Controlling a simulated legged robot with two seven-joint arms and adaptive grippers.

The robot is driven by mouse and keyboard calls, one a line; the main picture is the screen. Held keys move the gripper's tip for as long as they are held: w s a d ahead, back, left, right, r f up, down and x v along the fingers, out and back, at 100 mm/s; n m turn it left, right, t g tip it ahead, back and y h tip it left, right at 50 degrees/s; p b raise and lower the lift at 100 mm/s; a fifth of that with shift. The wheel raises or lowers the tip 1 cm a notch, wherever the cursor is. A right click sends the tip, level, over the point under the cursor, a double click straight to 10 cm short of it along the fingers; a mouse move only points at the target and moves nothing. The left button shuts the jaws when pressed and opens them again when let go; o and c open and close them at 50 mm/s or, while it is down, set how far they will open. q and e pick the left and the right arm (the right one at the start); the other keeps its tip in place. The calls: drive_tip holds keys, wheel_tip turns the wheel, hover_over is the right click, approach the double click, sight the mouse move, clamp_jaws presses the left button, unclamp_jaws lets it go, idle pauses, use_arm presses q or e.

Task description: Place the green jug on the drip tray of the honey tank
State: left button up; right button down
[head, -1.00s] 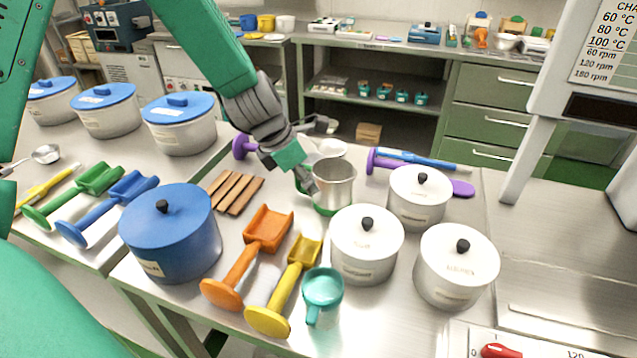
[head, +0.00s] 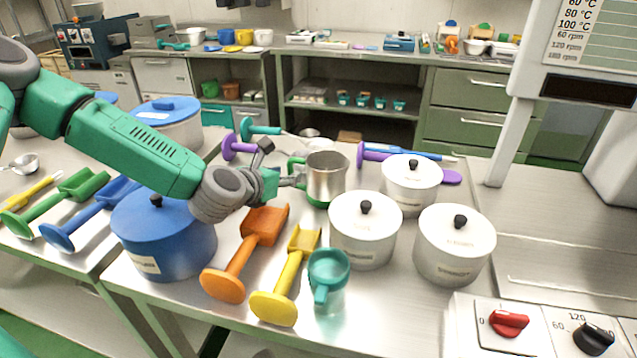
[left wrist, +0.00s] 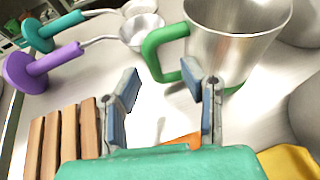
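The green jug (head: 326,178) is a metal jug with a green handle and green base, upright on the middle table behind the white-lidded pots. My left gripper (head: 285,170) is at its left, on the handle side. In the left wrist view the gripper (left wrist: 168,88) is open and empty. The jug (left wrist: 235,42) is just beyond the fingers, its green handle (left wrist: 152,52) ahead of the gap between the fingertips; I cannot tell whether the right finger touches it. My right gripper is not in view. I cannot make out the honey tank or its drip tray.
White pots (head: 365,230) stand in front and right of the jug. A blue pot (head: 163,240), orange scoop (head: 240,260), yellow scoop (head: 290,280) and teal cup (head: 328,275) stand nearer. Wooden strips (left wrist: 62,140) lie by the gripper. A control panel (head: 520,325) is at lower right.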

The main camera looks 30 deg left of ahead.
sight(289, 173)
use_arm(q)
drive_tip(key=x, duration=0.3)
drive_tip(key=shift+w+a+f, duration=0.2)
drive_tip(key=shift+w+a, duration=0.05)
drive_tip(key=shift+a, duration=0.1)
drive_tip(key=shift+w+a+f, duration=0.25)
drive_tip(key=shift+w+a, duration=0.05)
drive_tip(key=shift+w, duration=0.05)
drive_tip(key=shift+d+r, duration=0.1)
drive_tip(key=shift+d, duration=0.05)
drive_tip(key=c, duration=0.7)
drive_tip(key=shift+d, duration=0.2)
clamp_jaws()
